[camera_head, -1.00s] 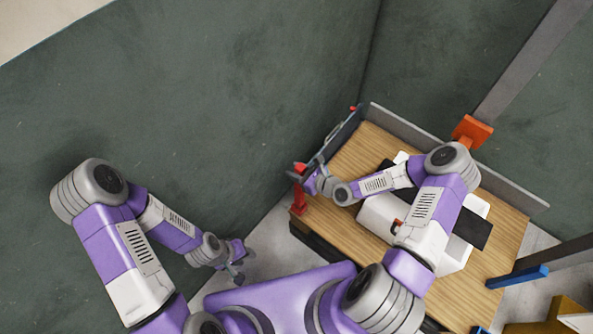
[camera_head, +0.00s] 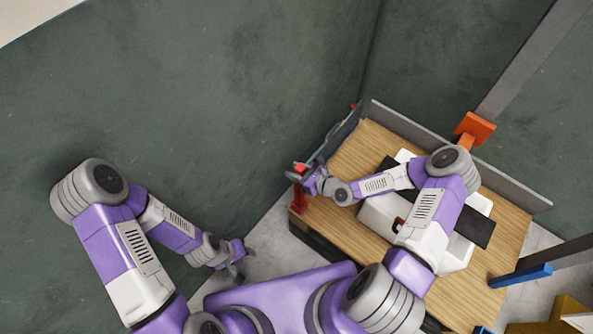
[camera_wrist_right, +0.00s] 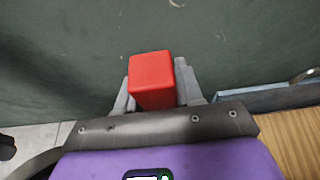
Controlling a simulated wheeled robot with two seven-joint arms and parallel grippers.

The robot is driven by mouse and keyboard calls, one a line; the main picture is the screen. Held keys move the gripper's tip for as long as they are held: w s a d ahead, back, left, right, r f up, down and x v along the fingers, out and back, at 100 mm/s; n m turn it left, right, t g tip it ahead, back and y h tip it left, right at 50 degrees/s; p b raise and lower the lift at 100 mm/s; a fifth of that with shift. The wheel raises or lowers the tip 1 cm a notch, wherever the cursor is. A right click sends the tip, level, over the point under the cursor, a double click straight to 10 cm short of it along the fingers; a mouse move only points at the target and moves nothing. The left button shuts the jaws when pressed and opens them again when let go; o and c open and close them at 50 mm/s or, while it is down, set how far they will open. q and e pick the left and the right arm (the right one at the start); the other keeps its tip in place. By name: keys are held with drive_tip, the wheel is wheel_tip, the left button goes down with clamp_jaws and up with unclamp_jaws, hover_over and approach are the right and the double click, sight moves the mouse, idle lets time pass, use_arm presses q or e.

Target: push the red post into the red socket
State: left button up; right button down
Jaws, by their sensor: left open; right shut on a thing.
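The red post (camera_wrist_right: 152,80) is a red block held between the fingers of my right gripper (camera_wrist_right: 156,98) in the right wrist view. In the head view the red post (camera_head: 300,168) shows small at the tip of my right gripper (camera_head: 306,175), over the table's left corner. A red upright piece (camera_head: 298,200) stands just below it at that corner; I cannot tell if it is the red socket, or whether the post touches it. My left gripper (camera_head: 243,265) is open and empty, off the table to the left.
The wooden table (camera_head: 375,140) has a grey raised rail (camera_head: 430,135) along its back edge. A white machine with a dark plate (camera_head: 474,230) stands on it, partly behind my right arm. An orange block (camera_head: 474,128) is beyond the rail. Dark green walls close in behind.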

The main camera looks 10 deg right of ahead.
drive_tip(key=shift+f+b, duration=0.6)
drive_tip(key=shift+f, duration=1.4)
drive_tip(key=c, duration=0.6)
unclamp_jaws()
drive_tip(key=shift+c, duration=0.2)
drive_tip(key=p+v, duration=0.2)
drive_tip(key=v, duration=0.5)
drive_tip(key=shift+s+d+r, duration=0.15)
drive_tip(key=shift+s, duration=0.05)
